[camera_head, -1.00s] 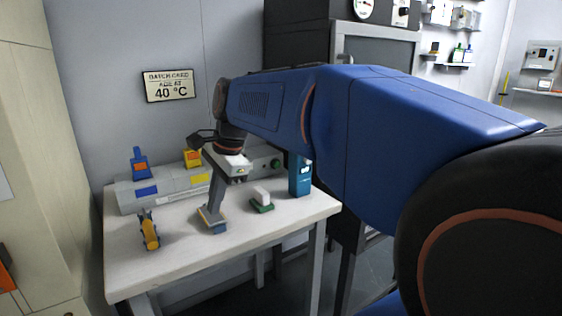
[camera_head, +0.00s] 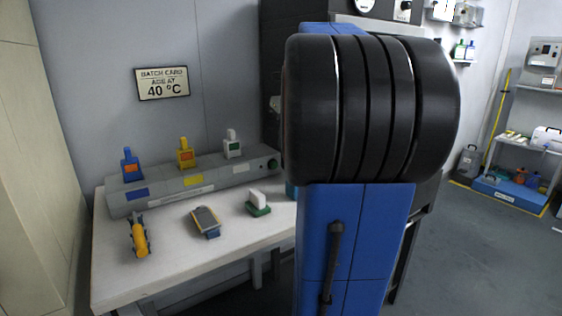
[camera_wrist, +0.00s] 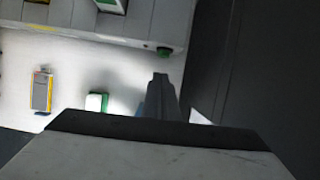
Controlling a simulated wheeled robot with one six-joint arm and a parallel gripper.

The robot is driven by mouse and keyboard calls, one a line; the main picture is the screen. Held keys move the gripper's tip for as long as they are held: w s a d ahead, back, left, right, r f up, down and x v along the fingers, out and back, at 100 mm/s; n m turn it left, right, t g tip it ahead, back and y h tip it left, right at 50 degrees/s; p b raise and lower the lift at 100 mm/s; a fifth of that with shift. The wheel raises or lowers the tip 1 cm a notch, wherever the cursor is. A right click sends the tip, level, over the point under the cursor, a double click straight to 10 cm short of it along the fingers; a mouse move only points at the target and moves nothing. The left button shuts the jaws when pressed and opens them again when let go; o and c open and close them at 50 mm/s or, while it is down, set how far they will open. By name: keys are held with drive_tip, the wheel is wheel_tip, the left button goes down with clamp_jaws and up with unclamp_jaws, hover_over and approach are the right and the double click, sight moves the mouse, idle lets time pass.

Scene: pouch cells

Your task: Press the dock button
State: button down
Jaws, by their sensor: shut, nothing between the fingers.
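The long grey dock (camera_head: 237,174) stands along the back of the white table. Its round green button (camera_head: 272,163) is on the front face at the right end. In the wrist view the button (camera_wrist: 164,51) shows just beyond the fingertips. My gripper (camera_wrist: 160,77) is shut and empty, its tips slightly apart from the button in the picture; I cannot tell the exact distance. In the head view my gripper is hidden behind my own arm.
Blue (camera_head: 131,167), yellow (camera_head: 185,155) and white-green (camera_head: 232,146) pouch cells stand in the dock. On the table (camera_head: 170,256) lie a yellow tool (camera_head: 138,236), a grey-yellow device (camera_head: 206,220) and a white-green block (camera_head: 258,202). A dark cabinet (camera_head: 280,60) stands behind at right.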

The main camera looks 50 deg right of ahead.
sight(274, 165)
drive_tip(key=shift+d, duration=0.4)
drive_tip(key=x, duration=1)
drive_tip(key=shift+a, duration=0.1)
